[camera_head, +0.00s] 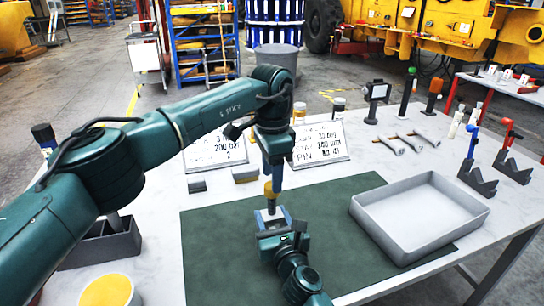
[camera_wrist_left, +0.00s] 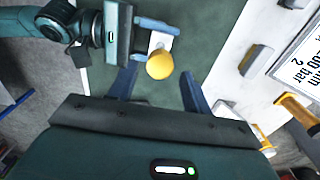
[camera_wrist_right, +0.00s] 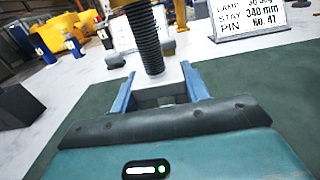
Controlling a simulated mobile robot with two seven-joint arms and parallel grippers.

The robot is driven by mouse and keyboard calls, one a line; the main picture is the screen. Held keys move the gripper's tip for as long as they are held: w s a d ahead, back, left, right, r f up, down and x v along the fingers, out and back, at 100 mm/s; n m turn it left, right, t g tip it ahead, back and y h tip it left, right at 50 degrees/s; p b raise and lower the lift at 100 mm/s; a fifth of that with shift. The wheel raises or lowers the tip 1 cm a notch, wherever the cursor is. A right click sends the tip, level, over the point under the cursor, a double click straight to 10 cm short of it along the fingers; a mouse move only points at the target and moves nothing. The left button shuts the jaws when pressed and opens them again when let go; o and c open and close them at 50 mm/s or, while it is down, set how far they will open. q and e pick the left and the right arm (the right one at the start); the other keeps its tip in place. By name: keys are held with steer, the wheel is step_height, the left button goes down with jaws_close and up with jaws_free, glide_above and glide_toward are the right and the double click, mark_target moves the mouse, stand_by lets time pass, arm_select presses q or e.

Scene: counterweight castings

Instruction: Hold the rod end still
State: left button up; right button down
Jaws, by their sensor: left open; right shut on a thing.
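The rod end shows in the right wrist view as a pale grey block (camera_wrist_right: 160,84) with a dark threaded rod (camera_wrist_right: 150,45) standing up from it. In the head view a yellow cap (camera_head: 270,190) sits above the block (camera_head: 271,214). My right gripper (camera_head: 272,222) is shut on the block from the near side, low over the green mat (camera_head: 222,262). My left gripper (camera_head: 273,182) points down from above. In the left wrist view its open fingers stand apart on either side of the yellow cap (camera_wrist_left: 160,65); I cannot tell whether they touch it.
Two printed signs (camera_head: 320,143) stand behind, with small grey blocks (camera_head: 245,174) in front. V-block stands (camera_head: 477,182) are at the right. A dark bin (camera_head: 100,247) and yellow-topped pot (camera_head: 108,291) are at the left.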

arm_select(q)
steer(key=shift+f, duration=1.5)
